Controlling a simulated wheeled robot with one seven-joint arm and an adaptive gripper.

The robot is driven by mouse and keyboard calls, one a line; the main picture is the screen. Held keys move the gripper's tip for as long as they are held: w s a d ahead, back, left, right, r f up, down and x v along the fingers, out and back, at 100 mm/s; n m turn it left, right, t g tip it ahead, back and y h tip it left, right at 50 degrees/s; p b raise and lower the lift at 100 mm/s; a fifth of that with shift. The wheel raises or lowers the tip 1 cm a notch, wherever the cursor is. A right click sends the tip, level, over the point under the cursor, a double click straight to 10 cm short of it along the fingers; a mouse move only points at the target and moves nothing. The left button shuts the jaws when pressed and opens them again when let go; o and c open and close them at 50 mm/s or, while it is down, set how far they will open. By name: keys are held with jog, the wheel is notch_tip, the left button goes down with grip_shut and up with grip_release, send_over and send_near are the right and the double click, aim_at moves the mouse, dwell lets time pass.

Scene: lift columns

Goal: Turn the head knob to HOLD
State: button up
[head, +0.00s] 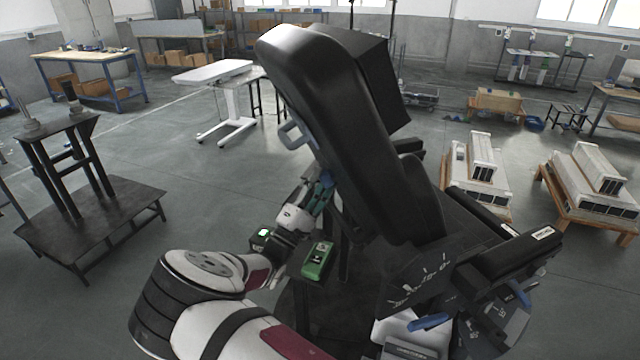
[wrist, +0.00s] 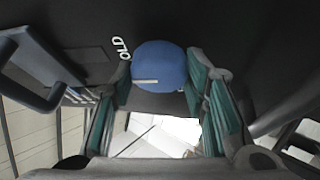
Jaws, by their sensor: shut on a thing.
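The round blue head knob (wrist: 160,62) shows in the wrist view on a dark panel. A white pointer line on it lies nearly level in the picture, towards the knob's left side. White lettering (wrist: 121,48), partly hidden and reading "OLD", stands just left of the knob. My gripper (wrist: 158,74) has its teal fingers on either side of the knob and is shut on it. In the head view my gripper (head: 318,194) is at the left side of the black padded chair (head: 350,130), and the knob cannot be made out clearly there.
A blue loop handle (head: 294,135) sticks out left of the chair back; a blue handle (wrist: 35,70) shows at the wrist view's left. A dark stand (head: 85,210) stands at left. White units on pallets (head: 470,170) stand at right. Floor between is clear.

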jog(key=shift+r, duration=0.15)
jog(key=o, duration=1.1)
jog(key=shift+s, duration=0.1)
jog(key=v, duration=1.2)
